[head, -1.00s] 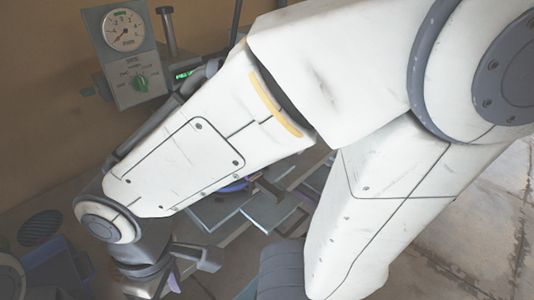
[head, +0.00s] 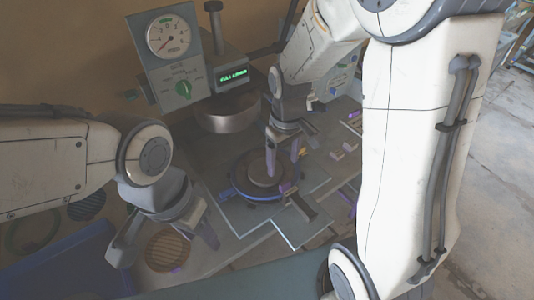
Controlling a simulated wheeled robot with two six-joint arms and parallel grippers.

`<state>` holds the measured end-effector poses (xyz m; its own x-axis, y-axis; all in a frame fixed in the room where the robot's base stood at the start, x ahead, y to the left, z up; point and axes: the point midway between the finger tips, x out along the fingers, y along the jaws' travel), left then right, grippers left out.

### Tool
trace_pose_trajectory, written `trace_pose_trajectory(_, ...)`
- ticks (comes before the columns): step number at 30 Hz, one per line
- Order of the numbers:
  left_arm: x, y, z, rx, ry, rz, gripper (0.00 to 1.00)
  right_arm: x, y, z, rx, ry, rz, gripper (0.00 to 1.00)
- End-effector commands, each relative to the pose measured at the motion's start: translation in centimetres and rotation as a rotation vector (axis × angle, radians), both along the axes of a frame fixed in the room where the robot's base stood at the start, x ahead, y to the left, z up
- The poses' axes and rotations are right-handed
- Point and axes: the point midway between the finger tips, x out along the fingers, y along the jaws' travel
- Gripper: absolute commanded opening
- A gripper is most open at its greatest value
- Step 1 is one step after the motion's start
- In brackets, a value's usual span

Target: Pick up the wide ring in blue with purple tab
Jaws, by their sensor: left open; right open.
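The wide blue ring (head: 238,193) lies on the grey plate of the press, around a dark round centre. A purple tab (head: 288,188) shows at its right side. My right gripper (head: 282,162) points down over the ring, open, its fingers in front of the far part of the ring. I cannot tell whether they touch it. My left gripper (head: 164,246) is open, low at the left, its fingers spread above a brown slatted disc (head: 168,252), apart from the ring.
A press head (head: 228,114) hangs behind the ring, beside a gauge panel (head: 170,45) and a green-lit display (head: 232,75). A blue tray (head: 60,266) is at the lower left. Small purple-tabbed parts (head: 338,154) lie at the right. My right arm fills much of the right side.

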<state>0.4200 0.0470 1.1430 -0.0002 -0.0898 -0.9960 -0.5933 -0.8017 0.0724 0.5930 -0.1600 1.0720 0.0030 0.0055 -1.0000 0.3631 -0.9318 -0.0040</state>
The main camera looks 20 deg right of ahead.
Motion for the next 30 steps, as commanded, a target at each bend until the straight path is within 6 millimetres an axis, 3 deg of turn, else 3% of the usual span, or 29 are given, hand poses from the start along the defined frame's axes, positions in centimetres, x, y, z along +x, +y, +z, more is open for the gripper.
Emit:
trace_pose_trajectory(1,0.0,0.0,0.9,0.0,0.0,0.0,0.5,0.6,-1.1,0.1,-0.003,0.005,-0.018,0.78)
trace_pose_trajectory(5,0.0,0.0,1.1,0.0,0.0,0.0,0.5,1.0,-2.0,-1.6,-0.006,0.011,-0.024,0.78)
trace_pose_trajectory(12,0.0,0.0,1.2,0.001,0.001,0.0,0.5,1.0,-1.9,-5.0,-0.005,0.008,-0.022,0.78)
trace_pose_trajectory(17,0.0,0.0,1.5,0.001,0.001,0.0,0.5,1.0,-1.8,-5.9,-0.006,0.006,-0.022,0.78)
trace_pose_trajectory(30,0.0,0.0,2.8,0.001,0.001,0.001,0.5,0.8,-1.3,-10.6,-0.006,0.004,-0.023,0.78)
